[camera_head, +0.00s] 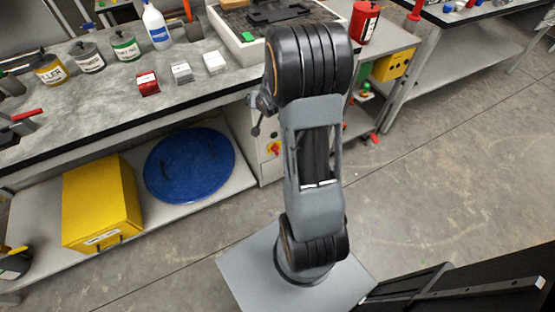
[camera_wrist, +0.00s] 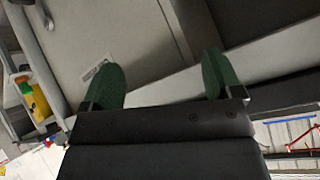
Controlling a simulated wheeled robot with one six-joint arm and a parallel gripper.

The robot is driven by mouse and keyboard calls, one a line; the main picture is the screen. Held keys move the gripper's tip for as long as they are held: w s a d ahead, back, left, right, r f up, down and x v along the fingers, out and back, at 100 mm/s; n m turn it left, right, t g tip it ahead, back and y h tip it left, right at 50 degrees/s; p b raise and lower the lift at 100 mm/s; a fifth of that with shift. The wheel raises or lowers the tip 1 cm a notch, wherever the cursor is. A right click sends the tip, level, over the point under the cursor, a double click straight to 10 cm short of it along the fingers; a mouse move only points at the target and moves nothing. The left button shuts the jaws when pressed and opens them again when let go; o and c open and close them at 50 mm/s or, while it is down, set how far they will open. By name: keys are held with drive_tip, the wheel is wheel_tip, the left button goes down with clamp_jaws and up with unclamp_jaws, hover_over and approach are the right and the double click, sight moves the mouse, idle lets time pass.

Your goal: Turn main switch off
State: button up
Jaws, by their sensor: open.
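A red rotary switch on a yellow plate (camera_head: 273,149), which looks like the main switch, is on the pale cabinet front under the workbench in the head view. It is small there, and its exact knob angle cannot be told. My arm stands just right of it and hides part of the cabinet. My gripper (camera_wrist: 162,80) shows in the wrist view with two green fingertips wide apart and nothing between them. A plain grey panel with a small label lies beyond the fingers. I cannot make out the switch in the wrist view.
The workbench (camera_head: 110,105) holds cans, small boxes and a white spray bottle (camera_head: 157,25). Its lower shelf carries a yellow box (camera_head: 98,204) and a blue round lid (camera_head: 190,165). A second table (camera_head: 480,62) stands at the right. The floor between is open.

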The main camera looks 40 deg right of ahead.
drive_tip(key=w+d+f+m+t+b, duration=0.1)
drive_tip(key=d+f+m+t+b, duration=0.3)
drive_tip(key=f, duration=1)
drive_tip(key=m+t+b, duration=0.4)
drive_tip(key=m+b, duration=0.4)
drive_tip(key=b, duration=0.1)
approach(277, 152)
drive_tip(key=w, duration=0.3)
drive_tip(key=w+d+b, duration=0.1)
drive_tip(key=w, duration=0.2)
drive_tip(key=w+d+f+b, duration=0.1)
drive_tip(key=w, duration=0.3)
drive_tip(key=shift+c, duration=0.2)
drive_tip(key=c, duration=0.9)
